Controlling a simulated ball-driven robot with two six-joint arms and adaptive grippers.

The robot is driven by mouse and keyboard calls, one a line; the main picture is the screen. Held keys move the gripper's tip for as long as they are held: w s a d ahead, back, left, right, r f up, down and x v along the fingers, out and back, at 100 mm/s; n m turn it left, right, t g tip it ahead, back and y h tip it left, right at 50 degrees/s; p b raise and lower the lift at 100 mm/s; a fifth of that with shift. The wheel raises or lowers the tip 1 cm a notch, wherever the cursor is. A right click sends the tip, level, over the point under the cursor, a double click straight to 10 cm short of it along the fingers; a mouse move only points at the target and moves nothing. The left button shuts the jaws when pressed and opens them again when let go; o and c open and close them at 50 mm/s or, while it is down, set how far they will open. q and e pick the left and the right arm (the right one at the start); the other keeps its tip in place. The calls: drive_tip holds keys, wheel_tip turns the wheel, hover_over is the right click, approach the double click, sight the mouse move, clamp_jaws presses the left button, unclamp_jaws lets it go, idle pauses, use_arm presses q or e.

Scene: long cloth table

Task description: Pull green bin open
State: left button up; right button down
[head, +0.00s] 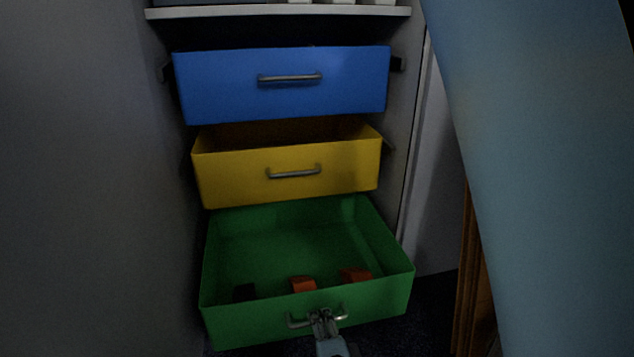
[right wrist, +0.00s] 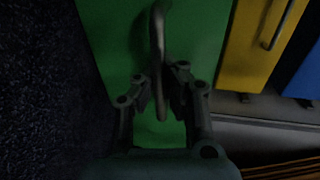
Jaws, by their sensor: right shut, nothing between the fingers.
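The green bin (head: 375,296) is the lowest of three and is pulled well out, so its inside shows. Its metal handle (head: 298,322) is on the front face. My right gripper (head: 322,318) is at the handle, in front of the green face. In the right wrist view the handle (right wrist: 158,45) runs down between the fingers of the right gripper (right wrist: 160,95). My left gripper is not in view.
The yellow bin (head: 225,181) is partly out above the green one, and the blue bin (head: 215,92) is above that. A grey wall (head: 90,180) stands at left.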

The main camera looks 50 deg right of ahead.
drive_tip(key=shift+s+a, duration=0.2)
drive_tip(key=shift+s, duration=0.05)
drive_tip(key=c, duration=2.1)
unclamp_jaws()
drive_tip(key=o, duration=0.5)
drive_tip(key=shift+c, duration=0.2)
